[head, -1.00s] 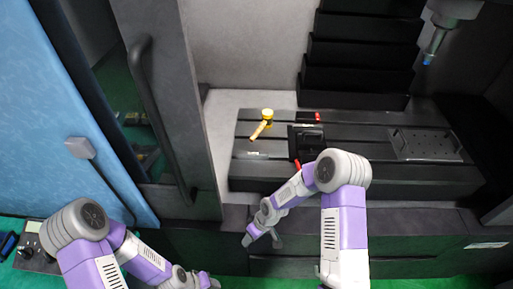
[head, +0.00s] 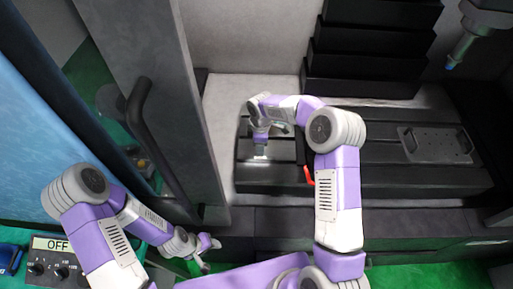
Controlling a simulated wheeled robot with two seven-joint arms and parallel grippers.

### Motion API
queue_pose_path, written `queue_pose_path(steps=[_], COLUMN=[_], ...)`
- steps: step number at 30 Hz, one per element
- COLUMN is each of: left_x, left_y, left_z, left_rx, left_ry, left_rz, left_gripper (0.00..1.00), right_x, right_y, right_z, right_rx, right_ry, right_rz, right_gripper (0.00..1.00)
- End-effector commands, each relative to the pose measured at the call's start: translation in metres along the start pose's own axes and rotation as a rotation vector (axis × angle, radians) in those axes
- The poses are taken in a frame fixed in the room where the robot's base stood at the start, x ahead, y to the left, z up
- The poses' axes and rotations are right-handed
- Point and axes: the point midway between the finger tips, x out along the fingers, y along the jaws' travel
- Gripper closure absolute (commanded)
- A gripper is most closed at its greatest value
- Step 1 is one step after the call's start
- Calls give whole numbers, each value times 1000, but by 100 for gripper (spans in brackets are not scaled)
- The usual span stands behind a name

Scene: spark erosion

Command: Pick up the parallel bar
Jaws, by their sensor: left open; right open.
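A small pale bar, likely the parallel bar (head: 259,157), lies on the left part of the dark slotted machine table (head: 400,180). My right arm reaches over the table, with its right gripper (head: 261,150) pointing down at the bar. The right gripper is open; whether its fingers touch the bar or stand around it is too small to tell. My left gripper (head: 208,252) is open and empty, low in front of the machine, away from the table.
A red handle (head: 308,176) sticks out beside my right arm, which largely hides the dark block behind it. A perforated plate (head: 436,144) lies on the table's right. The machine head (head: 462,50) hangs at upper right. A door handle (head: 155,145) stands at left.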

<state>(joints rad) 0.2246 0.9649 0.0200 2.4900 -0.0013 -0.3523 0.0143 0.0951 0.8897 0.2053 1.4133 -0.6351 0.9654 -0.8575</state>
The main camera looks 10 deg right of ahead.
Motion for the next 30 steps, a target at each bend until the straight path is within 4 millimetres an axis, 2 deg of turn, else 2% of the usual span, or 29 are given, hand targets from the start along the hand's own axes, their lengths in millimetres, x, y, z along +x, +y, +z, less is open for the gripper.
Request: queue_pose_path(steps=[8, 15, 19, 25, 30], left_x=[-5, -12, -13, -13, -12], left_y=[2, 4, 5, 4, 4], left_z=[1, 1, 1, 1, 1], left_rx=[-1, 0, 0, 0, 0], left_ry=[-1, -1, 0, 0, 0], left_rz=[0, 0, 0, 0, 0], left_gripper=[53, 53, 53, 53, 53], right_x=[31, 66, 74, 74, 74], right_y=[-2, -3, -2, -2, -2], right_z=[0, -2, -2, -2, -2], right_rx=[1, 3, 2, 2, 3], right_ry=[-1, 0, 0, 0, 0], right_rz=[-5, -5, -2, -2, -2], right_gripper=[53, 53, 53, 53, 79])
